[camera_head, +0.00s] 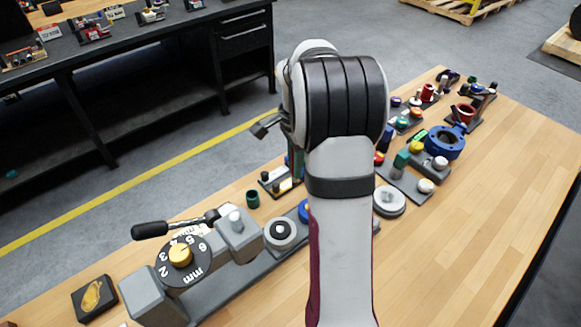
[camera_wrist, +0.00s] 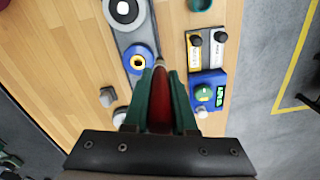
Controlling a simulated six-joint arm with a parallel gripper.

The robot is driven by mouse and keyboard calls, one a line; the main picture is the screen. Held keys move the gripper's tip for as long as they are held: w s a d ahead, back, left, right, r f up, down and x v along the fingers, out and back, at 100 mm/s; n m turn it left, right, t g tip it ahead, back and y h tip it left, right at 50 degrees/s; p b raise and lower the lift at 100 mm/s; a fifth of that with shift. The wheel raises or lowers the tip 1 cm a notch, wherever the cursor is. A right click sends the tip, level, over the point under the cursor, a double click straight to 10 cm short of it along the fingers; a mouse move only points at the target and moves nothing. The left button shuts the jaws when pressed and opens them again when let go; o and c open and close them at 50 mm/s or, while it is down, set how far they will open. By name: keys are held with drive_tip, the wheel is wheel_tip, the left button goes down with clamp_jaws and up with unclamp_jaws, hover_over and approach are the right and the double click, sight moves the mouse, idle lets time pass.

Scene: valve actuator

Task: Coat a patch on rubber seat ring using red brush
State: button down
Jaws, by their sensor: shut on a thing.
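In the wrist view, my gripper (camera_wrist: 160,75) points away from the camera with its green fingers closed on the red brush (camera_wrist: 160,112). The brush's narrow tip shows just beyond the fingertips, beside a blue ring with a yellow centre (camera_wrist: 138,59). I cannot tell whether the tip touches anything. A pale round part with a dark ring (camera_wrist: 123,9) sits farther along the same grey fixture; I cannot tell which part is the rubber seat ring.
The grey fixture with a numbered dial (camera_head: 181,257) and black lever (camera_head: 150,230) stands at left on the wooden bench (camera_head: 450,250). A dark green cup (camera_head: 252,199), a grey disc (camera_head: 389,201) and a blue flanged part (camera_head: 445,142) stand nearby. The bench's right front is clear.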

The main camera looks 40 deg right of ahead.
drive_tip(key=w+a+f, duration=0.2)
drive_tip(key=w+a, duration=0.7)
drive_tip(key=a, duration=0.5)
drive_tip(key=shift+w+a+f, duration=0.1)
drive_tip(key=shift+a+f, duration=0.05)
drive_tip(key=shift+f, duration=0.9)
drive_tip(key=shift+w+a+f, duration=0.1)
drive_tip(key=shift+a+f, duration=0.1)
drive_tip(key=shift+f, duration=0.9)
drive_tip(key=shift+w+a+f, duration=0.1)
drive_tip(key=shift+a+f, duration=0.05)
drive_tip(key=shift+f, duration=0.9)
drive_tip(key=shift+f, duration=0.6)
wheel_tip(320, 180, up, 7)
drive_tip(key=shift+r, duration=0.15)
